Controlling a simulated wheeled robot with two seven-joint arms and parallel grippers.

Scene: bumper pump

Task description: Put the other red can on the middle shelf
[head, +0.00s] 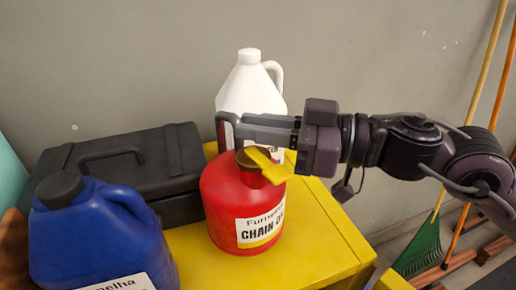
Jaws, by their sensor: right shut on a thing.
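A red can (225,205) with a yellow spout and a white "CHAIN OIL" label stands upright on top of a yellow cabinet (322,235), or is held just at its surface. My right gripper (236,130) comes in from the right and is shut at the top of the can, on its dark handle. The exact contact is partly hidden by the fingers and the spout. Only one red can shows. The middle shelf is not in view. My left gripper is not in view.
A white jug (248,85) stands right behind the can and gripper. A black case (120,165) lies to the left, with a blue jug (100,240) in front of it. A green rake (420,247) and long poles lean at the right. The cabinet's right front corner is bare.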

